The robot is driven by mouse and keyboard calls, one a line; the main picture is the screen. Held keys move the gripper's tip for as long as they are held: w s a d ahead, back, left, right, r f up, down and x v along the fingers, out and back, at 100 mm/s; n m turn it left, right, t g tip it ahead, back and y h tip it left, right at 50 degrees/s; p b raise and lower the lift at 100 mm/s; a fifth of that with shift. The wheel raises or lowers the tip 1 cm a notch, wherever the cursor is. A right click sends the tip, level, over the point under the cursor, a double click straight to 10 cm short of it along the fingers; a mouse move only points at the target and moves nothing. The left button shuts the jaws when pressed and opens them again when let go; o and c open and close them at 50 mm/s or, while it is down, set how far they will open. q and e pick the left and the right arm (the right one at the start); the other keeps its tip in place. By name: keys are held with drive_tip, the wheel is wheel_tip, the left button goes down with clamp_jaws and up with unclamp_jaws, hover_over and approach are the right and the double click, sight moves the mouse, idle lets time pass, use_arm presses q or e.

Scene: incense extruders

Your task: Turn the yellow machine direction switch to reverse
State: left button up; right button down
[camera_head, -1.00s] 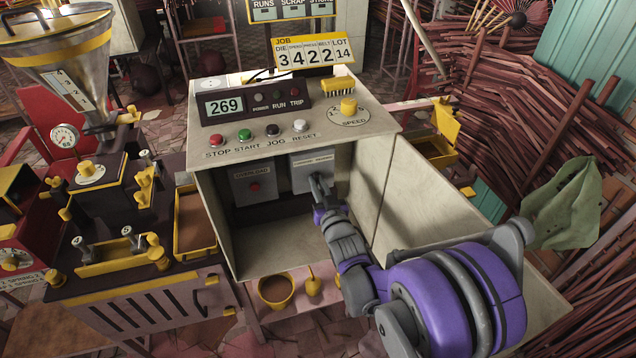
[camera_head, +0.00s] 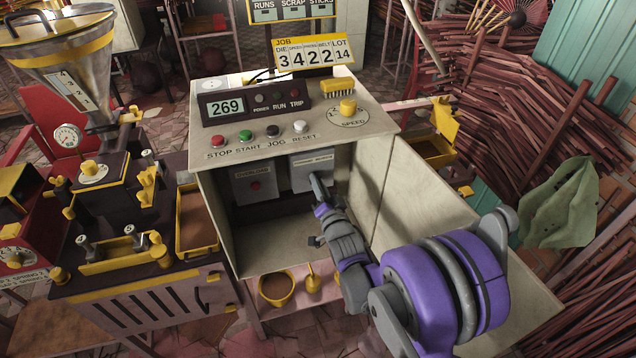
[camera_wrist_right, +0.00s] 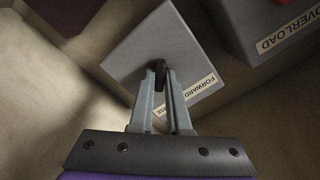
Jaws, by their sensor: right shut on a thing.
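The direction switch is a grey box (camera_head: 313,168) with a label, inside the open cabinet of the control desk in the head view. In the right wrist view, the switch box (camera_wrist_right: 168,50) appears tilted, and part of its label reads FORWARD. Its dark knob (camera_wrist_right: 158,68) sits between the fingertips of my right gripper (camera_wrist_right: 160,76), which is shut on it. In the head view my right gripper (camera_head: 318,186) reaches into the cabinet, and its fingers hide the knob. The knob's exact pointing direction is hard to tell. My left gripper is not in view.
A grey overload box (camera_head: 255,184) with a red button is just left of the switch; the overload box (camera_wrist_right: 262,22) also shows in the wrist view. Cabinet walls (camera_head: 377,185) close in on the right. A yellow bowl (camera_head: 277,289) stands below the opening.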

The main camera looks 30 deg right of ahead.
idle(0.5)
drive_tip(key=c, duration=0.9)
unclamp_jaws()
drive_tip(key=shift+s, duration=0.1)
drive_tip(key=v, duration=1)
drive_tip(key=shift+s, duration=0.35)
